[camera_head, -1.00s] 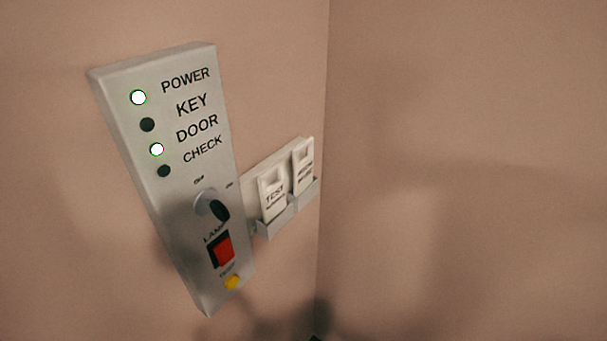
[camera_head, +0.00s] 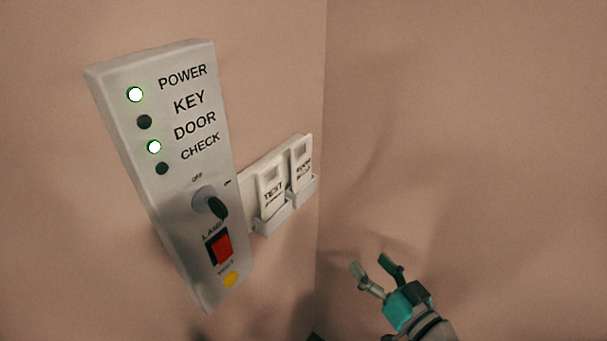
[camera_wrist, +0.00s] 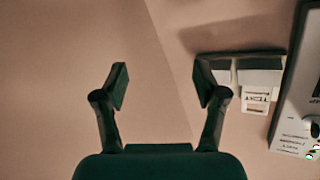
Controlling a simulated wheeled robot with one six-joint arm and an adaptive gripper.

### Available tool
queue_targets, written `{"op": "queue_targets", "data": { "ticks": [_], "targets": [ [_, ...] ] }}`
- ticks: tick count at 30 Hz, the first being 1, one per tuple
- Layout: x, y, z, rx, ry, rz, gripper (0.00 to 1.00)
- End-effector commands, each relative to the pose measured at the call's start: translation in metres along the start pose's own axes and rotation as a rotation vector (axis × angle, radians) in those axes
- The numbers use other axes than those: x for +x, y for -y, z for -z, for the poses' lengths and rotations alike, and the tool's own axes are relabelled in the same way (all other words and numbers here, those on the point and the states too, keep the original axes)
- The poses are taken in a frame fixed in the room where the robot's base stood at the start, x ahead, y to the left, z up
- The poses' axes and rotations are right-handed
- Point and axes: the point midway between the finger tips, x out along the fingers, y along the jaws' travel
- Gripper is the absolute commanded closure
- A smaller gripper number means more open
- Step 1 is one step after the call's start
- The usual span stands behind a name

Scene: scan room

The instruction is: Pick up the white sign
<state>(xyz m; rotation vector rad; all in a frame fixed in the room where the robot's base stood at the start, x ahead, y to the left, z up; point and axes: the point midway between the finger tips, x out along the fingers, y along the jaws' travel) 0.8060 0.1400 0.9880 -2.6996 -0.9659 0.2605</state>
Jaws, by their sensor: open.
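Two white signs stand side by side in a pale wall holder (camera_head: 268,228). The nearer white sign (camera_head: 270,190) reads TEST, with smaller print below. The farther white sign (camera_head: 301,166) has print too small to read. The TEST sign (camera_wrist: 256,100) also shows upside down in the wrist view, right of the fingers. My gripper (camera_head: 371,265) is open and empty, below and to the right of the holder in the head view. It is apart from both signs. In the wrist view my gripper (camera_wrist: 162,82) has its two dark fingers spread, with bare wall between them.
A grey control panel (camera_head: 180,170) is on the wall left of the holder, with lit green lamps, a key switch, a red rocker switch and a yellow button. A wall corner runs just right of the holder. The right wall (camera_head: 470,130) is bare.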

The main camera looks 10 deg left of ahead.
Motion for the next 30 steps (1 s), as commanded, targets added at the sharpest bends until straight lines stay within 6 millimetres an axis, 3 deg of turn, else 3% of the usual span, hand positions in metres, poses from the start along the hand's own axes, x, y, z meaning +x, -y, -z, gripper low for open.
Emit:
{"op": "queue_targets", "data": {
  "ticks": [1,9,15,22,30],
  "targets": [
    [0.010,0.005,0.019,-0.023,-0.008,0.044,0.29],
    [0.039,0.047,0.103,-0.170,-0.011,0.294,0.29],
    [0.044,0.074,0.148,-0.276,-0.007,0.434,0.29],
    [0.046,0.087,0.163,-0.323,-0.003,0.493,0.29],
    [0.080,0.106,0.161,-0.323,-0.002,0.495,0.29]
  ]
}}
